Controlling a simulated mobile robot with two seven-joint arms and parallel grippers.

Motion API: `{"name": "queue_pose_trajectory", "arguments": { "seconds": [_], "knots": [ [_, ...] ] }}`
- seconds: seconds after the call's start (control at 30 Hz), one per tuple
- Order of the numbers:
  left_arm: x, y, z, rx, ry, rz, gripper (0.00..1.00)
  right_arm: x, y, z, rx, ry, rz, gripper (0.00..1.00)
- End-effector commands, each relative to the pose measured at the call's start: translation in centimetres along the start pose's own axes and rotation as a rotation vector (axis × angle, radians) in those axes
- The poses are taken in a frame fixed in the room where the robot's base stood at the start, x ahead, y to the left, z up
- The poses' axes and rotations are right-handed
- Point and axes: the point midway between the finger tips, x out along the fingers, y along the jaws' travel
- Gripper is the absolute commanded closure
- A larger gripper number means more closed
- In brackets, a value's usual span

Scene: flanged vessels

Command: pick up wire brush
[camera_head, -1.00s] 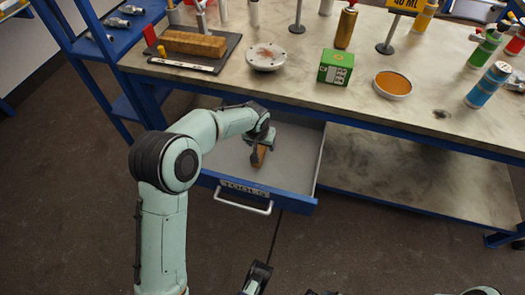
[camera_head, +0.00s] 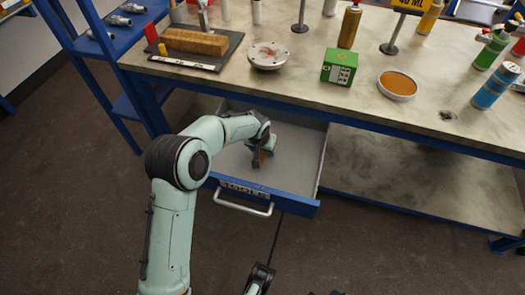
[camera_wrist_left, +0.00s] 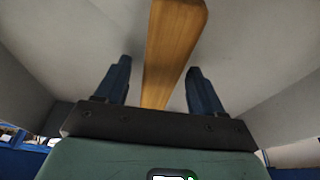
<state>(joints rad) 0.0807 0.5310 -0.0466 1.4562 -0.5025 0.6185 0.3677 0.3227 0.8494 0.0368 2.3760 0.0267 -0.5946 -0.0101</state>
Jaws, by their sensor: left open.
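The wire brush shows as a plain wooden bar, likely its handle (camera_wrist_left: 172,55), in the left wrist view; no bristles show there. It lies in the open drawer (camera_head: 300,165), and a small brown part of it (camera_head: 262,157) shows in the head view. My left gripper (camera_head: 261,154) is inside the drawer at the brush. In the left wrist view its two dark fingers (camera_wrist_left: 158,82) are open, one on each side of the wood, with gaps to both. My right gripper (camera_head: 260,276) shows only in part at the bottom of the head view; its jaws are not clear.
The drawer's side walls and blue front with a handle (camera_head: 243,204) surround my left gripper. The bench top (camera_head: 310,75) above holds a wooden block (camera_head: 194,41), a flange (camera_head: 267,55), a green box (camera_head: 339,67), an orange-filled dish (camera_head: 397,85) and bottles.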

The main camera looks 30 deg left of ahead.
Motion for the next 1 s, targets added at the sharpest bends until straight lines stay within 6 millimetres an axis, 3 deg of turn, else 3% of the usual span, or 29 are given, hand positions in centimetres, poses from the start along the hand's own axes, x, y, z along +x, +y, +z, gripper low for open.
{"name": "queue_pose_trajectory", "arguments": {
  "seconds": [0.6,0.67,0.8,0.87,1.0],
  "knots": [
    [0.46,0.01,0.17,0.000,-0.001,0.000,0.32,0.30,0.08,0.08,0.000,-0.002,0.000,0.37],
    [0.46,0.01,0.17,0.000,-0.001,0.000,0.48,0.30,0.08,0.08,0.000,-0.002,0.000,0.37],
    [0.45,0.01,0.16,0.000,0.000,0.000,0.91,0.30,0.08,0.08,0.000,-0.002,0.001,0.37],
    [0.43,0.01,0.13,0.000,0.000,0.000,0.96,0.30,0.08,0.08,0.000,-0.002,0.000,0.37],
    [0.42,0.01,0.13,0.000,0.000,0.000,0.96,0.30,0.08,0.08,0.000,-0.002,0.000,0.37]
  ]
}}
